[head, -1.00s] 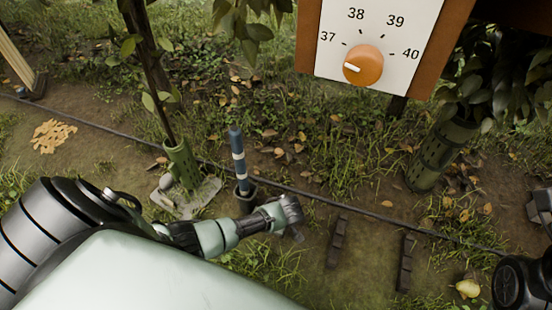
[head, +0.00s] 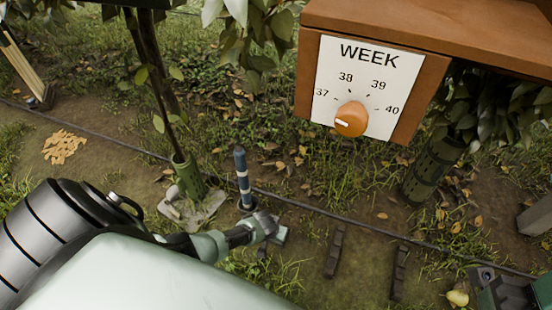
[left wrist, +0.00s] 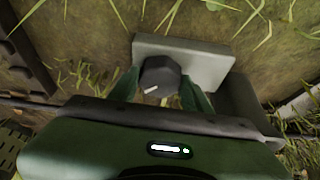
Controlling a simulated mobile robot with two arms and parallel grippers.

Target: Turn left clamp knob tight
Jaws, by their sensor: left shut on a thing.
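The dark clamp knob (left wrist: 160,77) has a white mark and sits at the front of a pale grey block (left wrist: 215,68) on the soil. In the left wrist view the two green fingers of my left gripper (left wrist: 165,88) are on either side of the knob, shut on it. In the head view my left gripper (head: 264,226) is low by the foot of a blue-and-white striped post (head: 242,175); the knob is hidden there.
A wooden box with a WEEK dial (head: 351,118) hangs at upper right. A thin tree in a green guard (head: 189,177) stands left of the post. A dark hose (head: 330,210) crosses the ground.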

